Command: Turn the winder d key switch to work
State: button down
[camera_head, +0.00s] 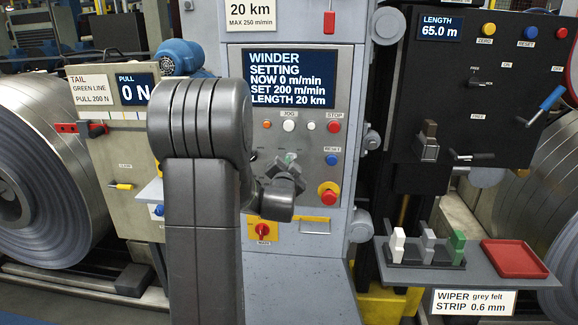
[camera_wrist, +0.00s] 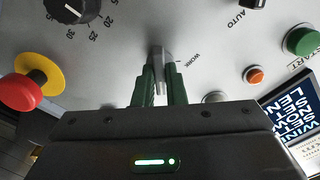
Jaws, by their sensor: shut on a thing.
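The winder panel (camera_head: 330,90) stands upright in the middle of the head view, and its display (camera_head: 292,78) reads WINDER, SETTING, NOW 0 m/min, SET 200 m/min. In the wrist view my gripper (camera_wrist: 160,80) is shut on the grey key (camera_wrist: 161,56) of the key switch, one green-padded finger on each side. The printed word WORK (camera_wrist: 190,60) sits beside the key. The key's base is partly hidden by the fingers. In the head view my arm and gripper (camera_head: 290,162) cover the switch, so the key's exact angle is hard to tell.
A red emergency button (camera_wrist: 22,90) on a yellow ring, a black dial (camera_wrist: 75,8), an orange button (camera_wrist: 254,75) and a green START button (camera_wrist: 302,41) surround the switch. A shelf (camera_head: 400,270) with grey, white and green wipers and a red tray (camera_head: 514,259) stands right.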

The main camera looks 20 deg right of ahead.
jog(key=shift+f, duration=0.15)
jog(key=shift+n+b, duration=4.4)
jog(key=shift+n, duration=4.5)
jog(key=c, duration=1.5)
grip_release()
